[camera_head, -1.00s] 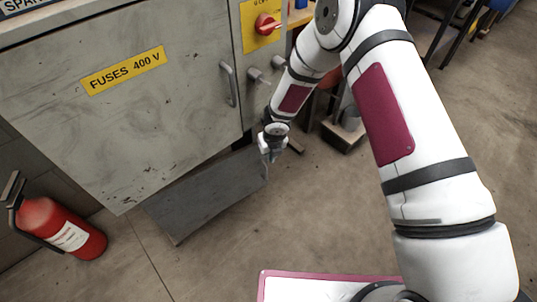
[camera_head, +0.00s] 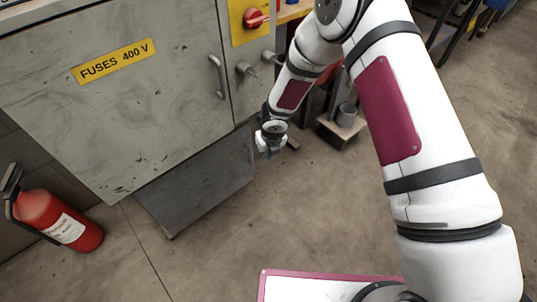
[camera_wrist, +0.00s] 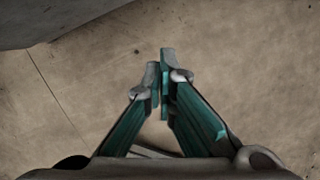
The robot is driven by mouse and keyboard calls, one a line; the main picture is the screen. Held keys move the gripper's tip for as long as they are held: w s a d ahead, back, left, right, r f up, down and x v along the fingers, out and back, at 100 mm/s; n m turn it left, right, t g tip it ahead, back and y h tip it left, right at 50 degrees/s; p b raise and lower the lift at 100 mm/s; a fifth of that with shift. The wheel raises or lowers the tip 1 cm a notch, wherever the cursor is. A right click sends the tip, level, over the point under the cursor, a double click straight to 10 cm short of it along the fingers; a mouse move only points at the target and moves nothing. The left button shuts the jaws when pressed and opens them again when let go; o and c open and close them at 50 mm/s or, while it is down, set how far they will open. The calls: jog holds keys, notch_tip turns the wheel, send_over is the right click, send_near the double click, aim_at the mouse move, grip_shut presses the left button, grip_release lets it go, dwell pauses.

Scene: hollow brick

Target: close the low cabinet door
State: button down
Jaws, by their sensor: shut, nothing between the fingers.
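A grey cabinet front (camera_head: 150,120) with a yellow "FUSES 400 V" label fills the upper left of the head view. It has a bar handle (camera_head: 217,76) near its right edge. Beneath it is a darker grey panel (camera_head: 195,187), low over the floor; its hinge and how far it stands open cannot be told. My gripper (camera_head: 270,152) points down just right of the panel, apart from it. In the wrist view my gripper's fingers (camera_wrist: 163,82) are together and empty above bare floor. A grey edge (camera_wrist: 60,20) shows at that view's upper left.
A red fire extinguisher (camera_head: 58,220) stands at the left by the wall. A red rotary switch (camera_head: 256,18) sits on the column right of the cabinet. A small stand with a grey cup (camera_head: 346,115) is behind my gripper. The floor in front is clear.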

jog(key=d+r+m+h+p, duration=0.1)
jog(key=d+r+m, duration=0.25)
jog(key=r, duration=0.45)
jog(key=d+r+m+t+h+p, duration=0.1)
jog(key=d+r+m, duration=0.2)
jog(key=d+r, duration=0.35)
jog(key=d+r+m+h, duration=0.1)
jog(key=d+r+m, duration=0.2)
jog(key=r, duration=0.7)
jog(key=s+d+r+m+h, duration=0.2)
jog(key=s+d+r+m, duration=0.65)
jog(key=r, duration=0.35)
jog(key=s+d+r+m+g, duration=0.1)
jog(key=s+d+r+m, duration=0.25)
jog(key=s+m, duration=0.3)
jog(key=s+d+r+m+g, duration=0.1)
jog(key=s+d+r+m, duration=0.25)
jog(key=s+m, duration=0.35)
jog(key=s+a+r+m+y, duration=0.1)
jog(key=s+a+m+y, duration=0.1)
jog(key=s+m, duration=0.45)
jog(key=s+a+r+m+y, duration=0.1)
jog(key=s+a+m+y, duration=0.15)
jog(key=s, duration=0.75)
notch_tip(320, 180, up, 17)
jog(key=t+p, duration=0.2)
jog(key=p, duration=1.4)
jog(key=shift+d+f+t+h, duration=0.15)
jog(key=shift+d+t+h, duration=0.1)
jog(key=shift+t+h, duration=0.1)
